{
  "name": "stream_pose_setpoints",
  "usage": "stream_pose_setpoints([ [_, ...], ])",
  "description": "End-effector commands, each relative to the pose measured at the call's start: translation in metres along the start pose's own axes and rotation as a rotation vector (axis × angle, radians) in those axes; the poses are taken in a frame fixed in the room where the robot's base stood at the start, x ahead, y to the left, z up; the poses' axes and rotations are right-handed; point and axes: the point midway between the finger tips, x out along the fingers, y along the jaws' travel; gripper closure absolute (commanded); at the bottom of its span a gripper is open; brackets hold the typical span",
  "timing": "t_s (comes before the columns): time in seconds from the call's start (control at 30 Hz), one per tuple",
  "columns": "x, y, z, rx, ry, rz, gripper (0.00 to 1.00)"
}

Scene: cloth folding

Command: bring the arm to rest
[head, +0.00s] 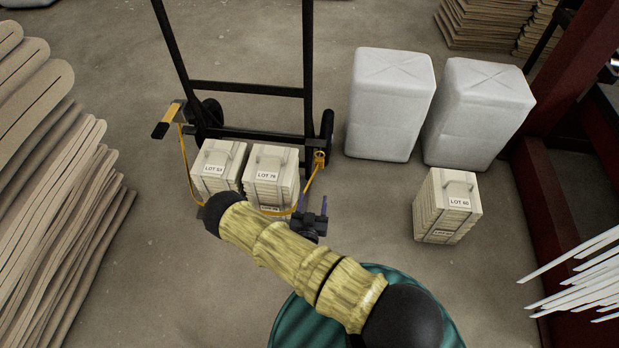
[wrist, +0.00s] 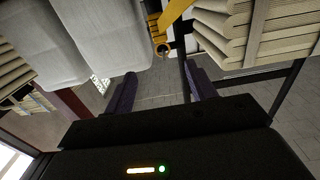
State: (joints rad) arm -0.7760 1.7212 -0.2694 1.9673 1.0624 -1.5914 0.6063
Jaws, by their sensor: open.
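My arm reaches from the bottom of the head view, and my gripper (head: 312,205) is beside the right front of the hand truck's load. In the wrist view its two purple fingers stand wide apart with nothing between them (wrist: 160,86). A black hand truck (head: 247,90) carries stacked bundles labelled LOT 53 (head: 217,168) and LOT 79 (head: 267,176). A yellow strap (head: 184,168) runs from its left side around the front of the bundles to a yellow fitting (head: 320,158) on the right. My arm hides part of the lower load. The wrist view shows the fitting (wrist: 163,50) beyond the fingers.
Two pale wrapped blocks (head: 390,105) (head: 478,112) stand right of the hand truck. Another bundle, LOT 60 (head: 447,207), stands on the floor. Tan stacks (head: 60,200) fill the left, a dark red frame (head: 555,130) the right. Floor between truck and LOT 60 is clear.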

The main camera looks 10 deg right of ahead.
Motion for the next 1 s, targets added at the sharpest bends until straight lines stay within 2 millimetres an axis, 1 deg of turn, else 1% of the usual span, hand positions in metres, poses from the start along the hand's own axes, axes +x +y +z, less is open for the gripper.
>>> stream_pose_setpoints([
  [0.27,0.002,-0.001,-0.003,0.004,-0.007,0.006,0.44],
  [0.37,0.007,-0.002,-0.009,0.017,-0.042,0.029,0.44],
  [0.47,0.017,-0.005,-0.021,0.041,-0.112,0.069,0.44],
  [0.6,0.031,-0.009,-0.043,0.082,-0.250,0.128,0.44],
  [0.73,0.039,-0.013,-0.066,0.116,-0.384,0.161,0.44],
  [0.87,0.044,-0.017,-0.093,0.146,-0.512,0.172,0.44],
  [1.0,0.045,-0.020,-0.126,0.170,-0.643,0.162,0.44],
])
